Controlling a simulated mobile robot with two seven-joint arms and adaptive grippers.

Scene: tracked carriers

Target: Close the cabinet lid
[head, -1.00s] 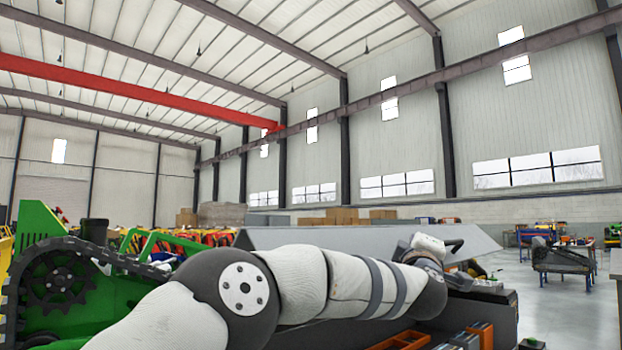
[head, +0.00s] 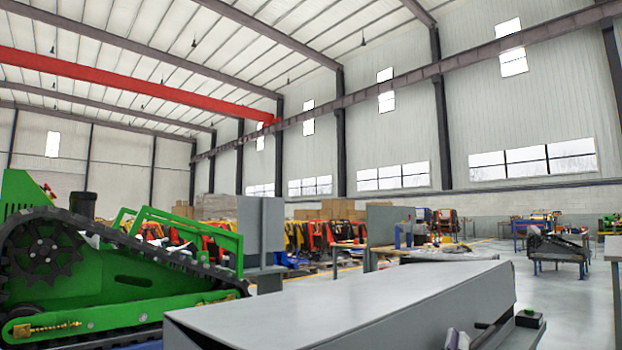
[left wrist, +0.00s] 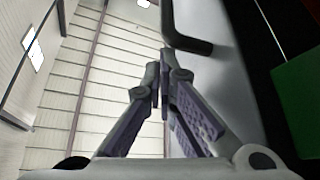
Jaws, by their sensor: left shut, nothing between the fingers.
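The grey cabinet lid (head: 350,298) fills the bottom middle of the head view. Its broad top lies nearly level, with a side face turned down towards me. The seam below it is out of view, so I cannot tell whether it sits fully down. A dark handle (head: 493,334) shows at its front right. A small pale part of my left gripper (head: 458,340) shows beside the handle at the bottom edge. In the left wrist view the left gripper (left wrist: 159,75) is shut and empty, close to the black handle (left wrist: 188,38) and the grey panel. My right gripper is not in view.
A green tracked carrier (head: 110,285) stands at the left. A small black block (head: 530,318) sits by the cabinet's right end. Workbenches and orange machines stand further back.

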